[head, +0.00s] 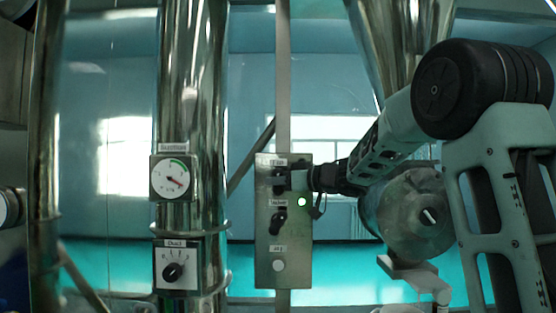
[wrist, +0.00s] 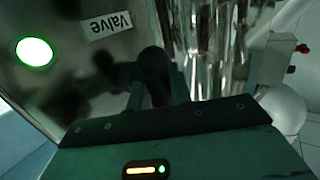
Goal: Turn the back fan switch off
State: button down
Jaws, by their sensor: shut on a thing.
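The fan switch (head: 278,181) is a black knob at the top of a grey metal control panel (head: 263,250) in the head view. My gripper (head: 293,180) reaches it from the right and is shut on it, partly hiding it. In the wrist view a dark round knob (wrist: 154,64) lies at the fingers of my gripper (wrist: 152,88); the dark image hides the exact contact. A green lamp (head: 301,202) glows on the panel just below and right of the switch. The lamp is also bright in the wrist view (wrist: 34,52).
A black valve switch (head: 278,222) and a round pale button (head: 278,265) sit lower on the panel. Left of it, a shiny steel pipe (head: 205,100) carries a dial gauge (head: 172,179) and a knob box (head: 175,265). A steel vessel (head: 408,215) stands behind my arm.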

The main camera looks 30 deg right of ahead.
jog(key=g+p, duration=0.1)
jog(key=p, duration=0.3)
jog(key=n+g+h+p, duration=0.1)
jog(key=p, duration=0.3)
jog(key=shift+a+r+n+g+h, duration=0.1)
jog(key=shift+r+n+g+h, duration=0.2)
jog(key=shift+r, duration=0.1)
jog(key=g+h+p, duration=0.1)
jog(key=p, duration=0.3)
jog(key=shift+f+n, duration=0.4)
jog(key=shift+f+g, duration=0.1)
jog(key=shift+g, duration=0.2)
jog(key=c, duration=1.6)
grip_release()
jog(key=shift+o, duration=0.2)
jog(key=b+v, duration=0.2)
jog(key=v, duration=1.5)
jog(key=shift+s, duration=0.15)
